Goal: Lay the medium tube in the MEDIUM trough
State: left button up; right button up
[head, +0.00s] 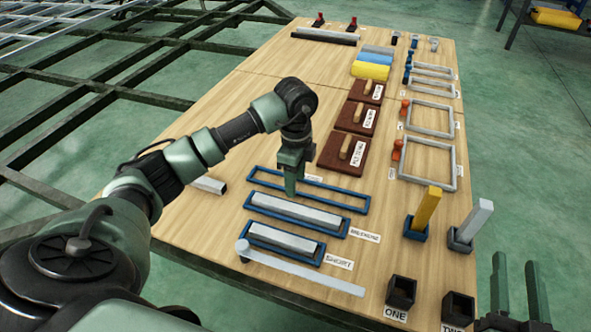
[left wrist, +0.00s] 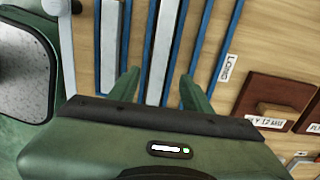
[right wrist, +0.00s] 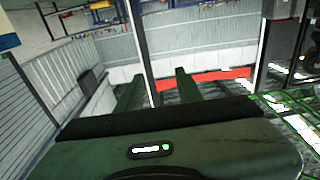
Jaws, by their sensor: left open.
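The medium tube (head: 296,210) is a light grey square bar. It lies in the blue-rimmed MEDIUM trough (head: 343,234), with the MEDIUM label at its right end. My left gripper (head: 291,190) points down over the far side of this trough in the head view. In the left wrist view its open fingers (left wrist: 159,88) stand apart on either side of the medium tube (left wrist: 163,45), not closed on it. The exact height above the tube cannot be told. My right gripper (head: 521,285) is open and empty at the lower right, away from the troughs.
The LONG trough (head: 350,206) behind is empty. The SHORT trough (head: 317,262) in front holds a shorter bar (head: 285,239). A pale rod (head: 310,276) lies in front of it. Upright yellow (head: 427,208) and grey (head: 475,222) bars stand at right, near black holders (head: 400,291).

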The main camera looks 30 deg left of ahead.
pick_arm(q)
jog(key=s+d+r+m+h, duration=0.1)
jog(key=s+d+m+h, duration=0.3)
jog(key=d, duration=0.8)
jog(key=s+d+r+m+h, duration=0.1)
jog(key=d+m+h, duration=0.3)
jog(key=d, duration=0.8)
jog(key=s+d+r+t+h, duration=0.2)
jog(key=d+r+h, duration=0.3)
jog(key=r+h, duration=0.3)
jog(key=s+d+r+t+h, duration=0.3)
jog(key=d+r+h, duration=0.2)
jog(key=r, duration=0.4)
jog(key=w+a+r+n+t+y, duration=0.35)
jog(key=a+n+t+y, duration=0.35)
jog(key=n+t, duration=0.6)
jog(key=s+a+f+n+g+y, duration=0.1)
jog(key=a+f+n+y, duration=0.6)
jog(key=f+y, duration=0.3)
jog(key=shift+s+a+f+n, duration=0.35)
jog(key=shift+a+f, duration=0.35)
jog(key=shift+f, duration=0.25)
pick_arm(e)
jog(key=f, duration=0.1)
jog(key=f+g, duration=0.1)
jog(key=shift+d+f+h, duration=0.2)
jog(key=shift+f+h, duration=0.1)
